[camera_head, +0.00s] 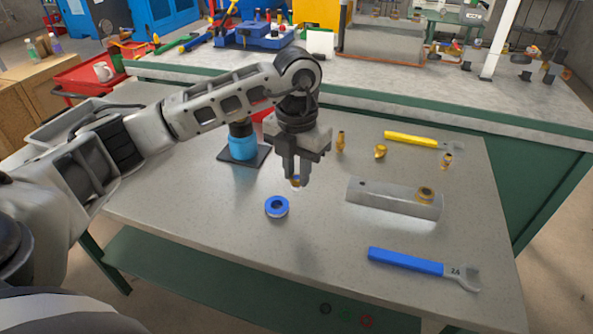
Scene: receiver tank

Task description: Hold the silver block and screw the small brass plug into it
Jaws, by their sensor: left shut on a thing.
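The silver block (385,200) lies flat on the grey table, right of my left gripper, apart from it. My left gripper (296,178) points down above the table, left of the block, and is shut on a small brass piece (295,181), which seems to be the small brass plug. The fingers hide most of it. My right gripper is out of view, and nothing else holds the block.
A blue-and-white ring (277,207) lies just left below the gripper. A blue cylinder on a dark base (242,147) stands behind. Brass fittings (340,142) (380,152) (446,161), a yellow wrench (411,140) and a blue wrench (408,262) surround the block. The front left tabletop is clear.

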